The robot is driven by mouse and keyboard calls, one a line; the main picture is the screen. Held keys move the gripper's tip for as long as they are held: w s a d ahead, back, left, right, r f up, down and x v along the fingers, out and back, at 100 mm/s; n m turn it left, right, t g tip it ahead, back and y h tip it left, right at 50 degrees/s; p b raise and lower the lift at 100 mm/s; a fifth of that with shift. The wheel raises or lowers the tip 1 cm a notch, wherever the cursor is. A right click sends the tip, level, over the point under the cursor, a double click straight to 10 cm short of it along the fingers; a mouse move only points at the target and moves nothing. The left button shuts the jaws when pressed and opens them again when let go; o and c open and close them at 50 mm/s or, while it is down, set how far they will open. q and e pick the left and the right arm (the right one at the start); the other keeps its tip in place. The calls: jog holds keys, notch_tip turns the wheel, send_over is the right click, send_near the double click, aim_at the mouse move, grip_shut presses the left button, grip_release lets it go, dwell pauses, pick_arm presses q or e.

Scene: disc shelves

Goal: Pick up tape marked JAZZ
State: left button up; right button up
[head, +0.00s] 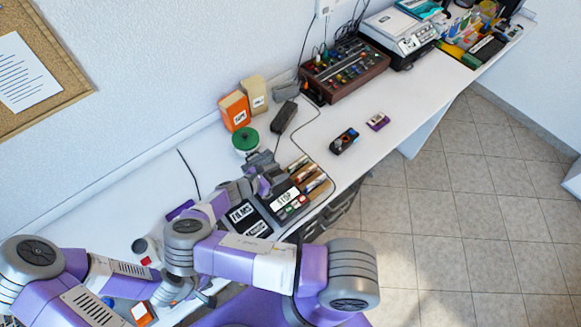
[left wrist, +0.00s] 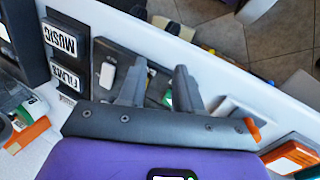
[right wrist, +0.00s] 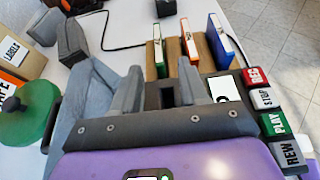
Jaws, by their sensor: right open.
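No label reading JAZZ is legible in any view. My left gripper (left wrist: 157,80) is open and empty in the left wrist view, above the table's front edge.
A deck with REC, STOP, PLAY and REW keys (right wrist: 266,100) adjoins the rack. A green reel (head: 245,140) and boxes (head: 234,109) stand behind. A dark item (head: 343,140) and purple tape (head: 378,121) lie right. A mixer (head: 345,70) stands farther back.

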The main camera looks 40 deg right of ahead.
aim_at(295, 164)
jog(key=x, duration=0.7)
jog(key=shift+w+d+f, duration=0.1)
jog(key=shift+d+f, duration=0.05)
grip_shut()
